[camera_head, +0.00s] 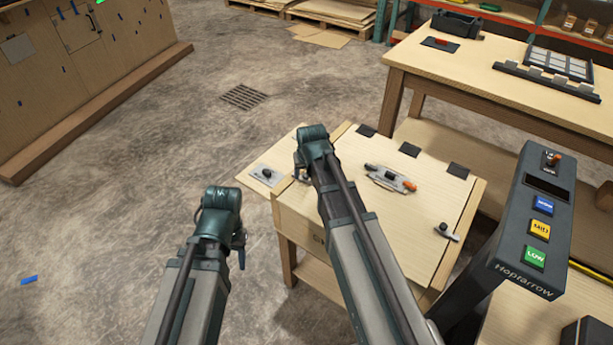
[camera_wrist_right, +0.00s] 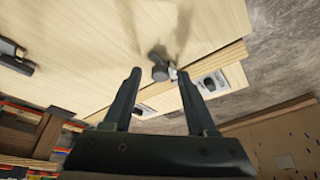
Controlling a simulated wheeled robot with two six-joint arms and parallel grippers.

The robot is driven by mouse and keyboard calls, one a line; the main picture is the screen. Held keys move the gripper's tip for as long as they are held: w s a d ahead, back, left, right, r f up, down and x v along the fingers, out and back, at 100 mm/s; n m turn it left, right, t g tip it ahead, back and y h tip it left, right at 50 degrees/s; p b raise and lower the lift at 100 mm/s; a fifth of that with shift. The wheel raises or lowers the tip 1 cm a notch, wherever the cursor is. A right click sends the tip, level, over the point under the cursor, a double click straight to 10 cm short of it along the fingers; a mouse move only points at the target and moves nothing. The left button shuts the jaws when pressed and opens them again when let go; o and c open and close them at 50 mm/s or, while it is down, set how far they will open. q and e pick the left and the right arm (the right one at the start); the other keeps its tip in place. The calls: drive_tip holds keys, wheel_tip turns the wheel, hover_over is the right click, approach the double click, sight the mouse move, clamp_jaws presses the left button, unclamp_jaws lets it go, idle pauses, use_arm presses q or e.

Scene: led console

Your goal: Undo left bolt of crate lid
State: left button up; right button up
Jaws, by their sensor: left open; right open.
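The crate (camera_head: 305,228) has a pale wooden lid (camera_head: 415,205). My right gripper (camera_head: 303,176) is over the left edge of the lid and hides the left bolt there in the head view. In the right wrist view, a dark grey bolt knob (camera_wrist_right: 158,68) lies at the lid's edge, between the tips of my open right gripper (camera_wrist_right: 158,76). I cannot tell whether the fingers touch it. The right bolt (camera_head: 446,232) is visible at the lid's right front. My left gripper (camera_head: 238,248) is open and empty, left of the crate.
A plate with a black knob (camera_head: 266,174) sits on a board left of the lid. An orange-ended handle (camera_head: 390,179) is mid-lid. A button console (camera_head: 538,215) stands at right. A workbench (camera_head: 480,85) is behind.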

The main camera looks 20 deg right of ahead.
clamp_jaws()
idle(1.4)
